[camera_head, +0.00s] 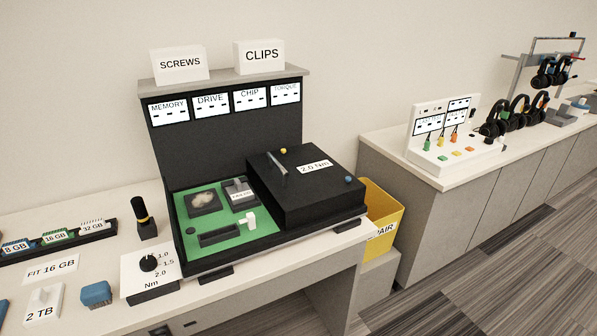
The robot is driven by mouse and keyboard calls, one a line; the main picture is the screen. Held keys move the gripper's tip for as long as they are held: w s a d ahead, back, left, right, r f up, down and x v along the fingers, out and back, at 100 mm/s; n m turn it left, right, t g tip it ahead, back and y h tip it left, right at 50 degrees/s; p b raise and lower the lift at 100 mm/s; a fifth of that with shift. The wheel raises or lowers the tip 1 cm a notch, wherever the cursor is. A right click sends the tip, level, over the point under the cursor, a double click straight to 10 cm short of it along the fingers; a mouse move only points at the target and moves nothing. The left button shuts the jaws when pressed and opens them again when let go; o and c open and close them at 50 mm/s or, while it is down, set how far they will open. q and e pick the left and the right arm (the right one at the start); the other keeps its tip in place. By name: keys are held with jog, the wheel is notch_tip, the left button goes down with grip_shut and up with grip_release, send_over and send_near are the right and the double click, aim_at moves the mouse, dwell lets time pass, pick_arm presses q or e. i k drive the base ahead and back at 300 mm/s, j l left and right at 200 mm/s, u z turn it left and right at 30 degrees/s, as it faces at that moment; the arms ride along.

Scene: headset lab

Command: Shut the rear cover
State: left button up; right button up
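A black open-topped case (262,244) stands on the near bench. Its left part lies open and shows a green board (233,220) with dark square parts, a dark slot and a small white lever. A thick black cover-like block (318,196) sits over the case's right part, with a grey handle, a label "2.0 Nm", a yellow knob and a blue knob. I cannot tell whether this block is the rear cover. A tall black panel (230,137) stands upright behind the case, with several white status displays along its top. Neither gripper is in view.
A torque dial box (149,275), a black-and-yellow tool (143,217), a memory module rack (54,245), a "2 TB" piece (43,303) and a blue block (96,294) are left of the case. A yellow bin (381,217) stands to the right. Headsets (516,113) are on the far bench.

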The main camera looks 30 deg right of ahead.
aim_at(308, 185)
jog(key=i+l, duration=0.15)
jog(key=l, duration=0.25)
jog(key=i+l, duration=0.15)
jog(key=l, duration=0.25)
jog(key=i+l, duration=0.15)
jog(key=l, duration=0.3)
jog(key=i+l, duration=0.15)
jog(key=l, duration=0.25)
jog(key=k+z, duration=0.05)
